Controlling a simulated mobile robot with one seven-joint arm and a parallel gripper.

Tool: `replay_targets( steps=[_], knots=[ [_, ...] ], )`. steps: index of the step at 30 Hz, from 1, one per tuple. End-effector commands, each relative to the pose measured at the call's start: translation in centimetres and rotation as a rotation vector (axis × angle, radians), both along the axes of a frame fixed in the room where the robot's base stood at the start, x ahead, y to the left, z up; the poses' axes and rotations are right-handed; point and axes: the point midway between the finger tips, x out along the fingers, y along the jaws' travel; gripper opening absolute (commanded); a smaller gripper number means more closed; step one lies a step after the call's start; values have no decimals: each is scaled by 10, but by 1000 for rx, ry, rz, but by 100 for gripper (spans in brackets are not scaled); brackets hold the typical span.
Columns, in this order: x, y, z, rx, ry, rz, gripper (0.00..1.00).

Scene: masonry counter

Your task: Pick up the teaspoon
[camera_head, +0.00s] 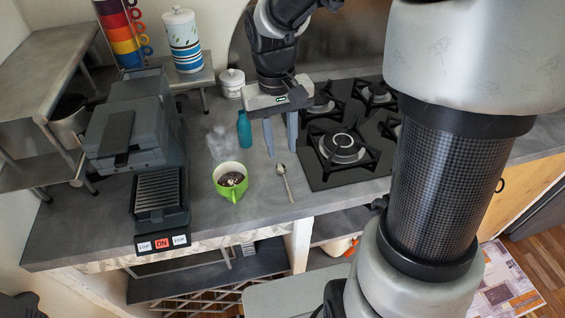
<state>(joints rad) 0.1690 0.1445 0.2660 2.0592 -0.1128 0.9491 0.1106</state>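The teaspoon (286,184) is a thin silver spoon lying on the grey counter. Its bowl is at the far end and its handle points toward the counter's front edge. It lies between a green cup (231,184) on its left and the black gas stove on its right. My gripper (281,152) points down above the counter, beyond the spoon's bowl. Its two grey fingers are apart and nothing shows between them. How high the fingertips are above the counter is hard to tell.
A teal bottle (244,129) stands just left of my gripper. The gas stove (320,176) lies to the right. A dark coffee machine (135,130) is at the left. A white lidded jar (232,84) stands behind. The counter around the spoon's handle is clear.

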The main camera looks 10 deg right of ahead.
Motion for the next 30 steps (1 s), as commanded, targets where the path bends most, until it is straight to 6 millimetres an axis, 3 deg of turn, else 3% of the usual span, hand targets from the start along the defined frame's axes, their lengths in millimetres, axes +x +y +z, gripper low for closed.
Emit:
replay_targets(
  steps=[1,9,19,27,30],
  knots=[
    [-1,-1,-15,0,7,1,28],
    [-1,-5,-72,0,5,0,28],
    [0,-8,-100,-1,2,-1,28],
    [2,-16,-139,0,2,1,28],
    [2,-17,-145,-1,0,1,28]
  ],
)
